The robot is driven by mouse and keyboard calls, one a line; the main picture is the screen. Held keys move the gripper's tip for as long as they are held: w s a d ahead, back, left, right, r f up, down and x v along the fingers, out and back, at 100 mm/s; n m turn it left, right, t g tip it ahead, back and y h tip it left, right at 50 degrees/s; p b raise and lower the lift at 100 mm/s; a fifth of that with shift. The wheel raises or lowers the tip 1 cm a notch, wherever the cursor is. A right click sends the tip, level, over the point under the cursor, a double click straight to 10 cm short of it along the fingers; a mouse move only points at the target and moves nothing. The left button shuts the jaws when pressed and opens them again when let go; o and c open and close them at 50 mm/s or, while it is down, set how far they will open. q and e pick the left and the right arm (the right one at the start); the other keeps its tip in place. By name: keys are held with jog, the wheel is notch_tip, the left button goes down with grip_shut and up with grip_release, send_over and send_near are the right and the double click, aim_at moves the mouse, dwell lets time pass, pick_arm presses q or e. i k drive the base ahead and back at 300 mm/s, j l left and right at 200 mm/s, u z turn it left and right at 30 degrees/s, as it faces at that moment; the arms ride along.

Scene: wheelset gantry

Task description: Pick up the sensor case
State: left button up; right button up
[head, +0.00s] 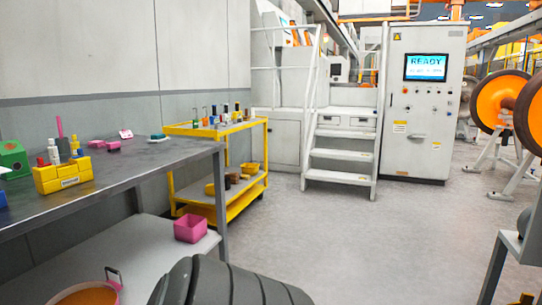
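I cannot tell for certain which object is the sensor case. At the left, a green box (13,158) with a dark round mark stands on the grey workbench (130,170), cut by the picture's edge. A small pink-and-white item (126,134) lies at the back of the bench. A small teal-topped item (158,138) lies to its right. A yellow bin (64,176) holding small bottles stands near the bench's front. Neither of my grippers can be made out in the head view.
A pink box (190,229) sits on the bench's lower shelf. A yellow cart (215,205) carrying bottles stands beyond the bench. White steps (342,154) and a control cabinet (421,110) reading READY are behind. Orange wheels (497,98) stand right. Middle floor is clear.

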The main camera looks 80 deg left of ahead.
aim_at(50, 178)
jog(key=u, duration=3.85)
jog(key=i+l+u, duration=0.1)
jog(key=l, duration=0.7)
jog(key=i+l+u, duration=0.1)
jog(key=i+l, duration=0.15)
jog(key=l, duration=0.6)
jog(key=i+l+u, duration=0.1)
jog(key=l, duration=0.75)
jog(key=i+l+u, duration=0.1)
jog(key=l, duration=0.75)
jog(key=i+l+u, duration=0.1)
jog(key=l, duration=0.75)
